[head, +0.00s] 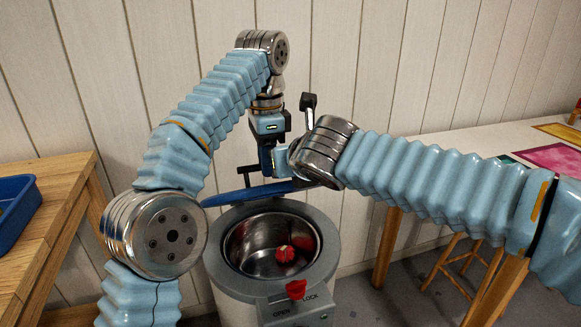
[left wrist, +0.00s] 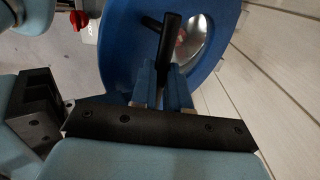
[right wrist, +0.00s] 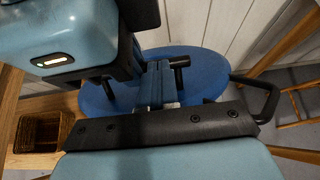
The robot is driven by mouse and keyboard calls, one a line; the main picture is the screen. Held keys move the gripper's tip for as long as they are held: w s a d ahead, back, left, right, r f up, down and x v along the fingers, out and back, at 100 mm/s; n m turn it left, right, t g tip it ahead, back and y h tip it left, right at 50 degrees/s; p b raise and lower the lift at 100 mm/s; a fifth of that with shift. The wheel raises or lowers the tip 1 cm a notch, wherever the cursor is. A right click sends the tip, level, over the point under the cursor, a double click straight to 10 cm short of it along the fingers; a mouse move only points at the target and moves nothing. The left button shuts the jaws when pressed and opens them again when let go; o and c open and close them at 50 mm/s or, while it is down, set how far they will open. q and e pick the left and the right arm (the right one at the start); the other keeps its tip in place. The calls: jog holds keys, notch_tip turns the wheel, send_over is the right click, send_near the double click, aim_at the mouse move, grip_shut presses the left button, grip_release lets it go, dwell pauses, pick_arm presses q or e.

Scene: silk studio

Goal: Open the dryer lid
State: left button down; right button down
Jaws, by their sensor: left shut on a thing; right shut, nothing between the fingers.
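The dryer (head: 222,277) is a pale drum with a grey rim and a steel bowl inside. Its blue lid (head: 232,197) is raised, seen nearly edge-on behind and above the bowl's opening. The lid's face also shows in the left wrist view (left wrist: 118,45) and right wrist view (right wrist: 100,100). My left gripper (left wrist: 163,78) is shut on the lid's black handle (left wrist: 169,35). My right gripper (right wrist: 160,72) is shut and empty over the lid, beside the handle (right wrist: 181,62). In the head view the right arm partly hides the lid's right end.
A red latch knob (head: 296,289) sits on the front panel between OPEN and LOCK. A red item (head: 286,254) lies in the bowl. A wooden table with a blue tray (head: 14,222) stands left, a pale table (head: 475,145) right. A panelled wall is close behind.

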pick_arm(q)
jog(key=c, duration=1.2)
grip_release()
jog(key=shift+w+a+f, duration=0.2)
jog(key=shift+w+f, duration=0.1)
jog(key=shift+f, duration=0.05)
pick_arm(e)
jog(key=shift+w+a+f, duration=0.1)
jog(key=shift+w+f, duration=0.05)
pick_arm(q)
jog(key=shift+o, duration=0.5)
jog(key=shift+s+r, duration=0.1)
jog(key=shift+r, duration=0.05)
jog(key=shift+r, duration=0.1)
